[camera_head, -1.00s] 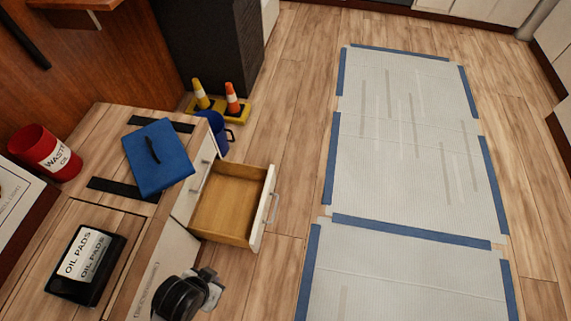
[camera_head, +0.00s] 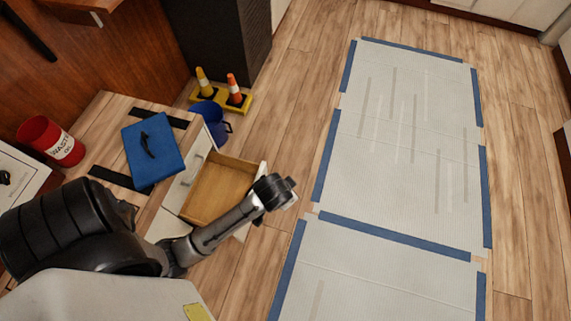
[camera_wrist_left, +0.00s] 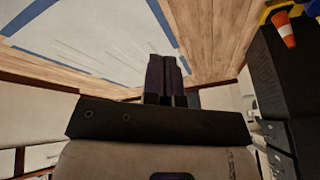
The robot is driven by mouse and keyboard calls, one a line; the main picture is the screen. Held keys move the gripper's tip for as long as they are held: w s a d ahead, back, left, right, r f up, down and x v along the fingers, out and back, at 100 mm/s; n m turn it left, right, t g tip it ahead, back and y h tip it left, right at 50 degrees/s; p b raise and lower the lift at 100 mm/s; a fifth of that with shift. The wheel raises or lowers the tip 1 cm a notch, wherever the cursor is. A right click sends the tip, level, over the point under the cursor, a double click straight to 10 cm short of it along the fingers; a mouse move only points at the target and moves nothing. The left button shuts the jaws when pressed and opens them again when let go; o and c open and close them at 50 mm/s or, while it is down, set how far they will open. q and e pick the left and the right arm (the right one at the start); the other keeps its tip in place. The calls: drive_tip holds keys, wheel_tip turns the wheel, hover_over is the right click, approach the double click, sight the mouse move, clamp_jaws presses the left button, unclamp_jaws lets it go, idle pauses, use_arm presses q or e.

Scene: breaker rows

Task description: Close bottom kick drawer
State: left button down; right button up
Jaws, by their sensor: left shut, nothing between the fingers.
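The open drawer (camera_head: 213,192) juts out from the front of the wooden-topped cabinet, its wooden inside empty where I can see it. Its white front panel is mostly hidden behind my left arm; a corner (camera_head: 263,167) shows. My left arm crosses over the drawer from the lower left, and its dark wrist end (camera_head: 276,189) is at the outer side of the drawer front. I cannot tell whether it touches. In the left wrist view my left gripper (camera_wrist_left: 168,72) has its dark fingers together with nothing between them. My right gripper is out of view.
A blue bin (camera_head: 212,122) stands on the floor beyond the drawer, near two cones (camera_head: 220,92) on yellow bases. A taped pale floor covering (camera_head: 400,140) lies to the right.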

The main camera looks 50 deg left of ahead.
use_arm(q)
drive_tip(key=w+a+f+n+g+y+b, duration=0.1)
drive_tip(key=w+a+f+n+y+b, duration=0.15)
drive_tip(key=w+f, duration=0.5)
drive_tip(key=n+g+y+b, duration=0.2)
drive_tip(key=n+y+b, duration=0.1)
drive_tip(key=n+b, duration=0.3)
approach(263, 173)
drive_tip(key=shift+m, duration=0.35)
drive_tip(key=x, duration=0.3)
drive_tip(key=b+x, duration=0.1)
drive_tip(key=x, duration=0.2)
drive_tip(key=shift+w+d+f, duration=0.1)
drive_tip(key=shift+d+f, duration=0.1)
drive_tip(key=shift+f, duration=0.15)
drive_tip(key=shift+a+r, duration=0.1)
